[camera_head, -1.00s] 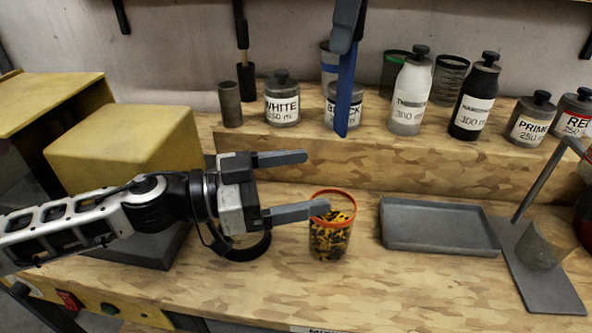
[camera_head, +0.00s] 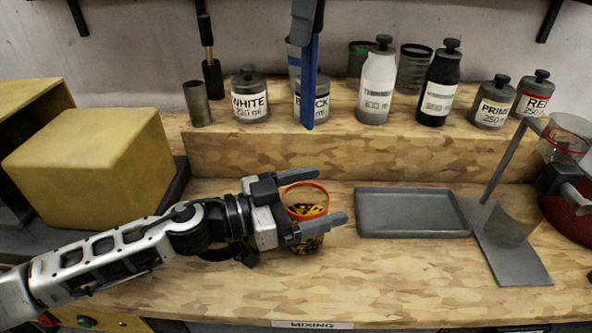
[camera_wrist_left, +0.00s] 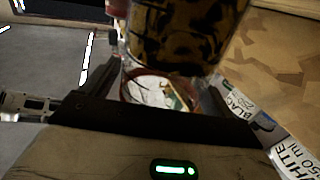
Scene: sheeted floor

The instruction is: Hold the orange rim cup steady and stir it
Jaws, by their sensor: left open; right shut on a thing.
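The orange rim cup (camera_head: 305,210) stands on the bench, clear-walled with black and yellow contents. It also shows close up in the left wrist view (camera_wrist_left: 185,35). My left gripper (camera_head: 320,197) is open, with one finger on the far side of the cup and the other across its near side. I cannot tell whether either finger touches it. My right gripper (camera_head: 305,18) shows only in part at the top edge, shut on a blue stirring stick (camera_head: 309,85). The stick hangs upright, its lower end above the cup in the picture and apart from it.
A grey tray (camera_head: 410,215) and a rod stand (camera_head: 520,262) are right of the cup. Labelled cans and bottles (camera_head: 378,88) line the raised shelf behind. A yellow box (camera_head: 95,160) is at left. Bare bench lies in front of the cup.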

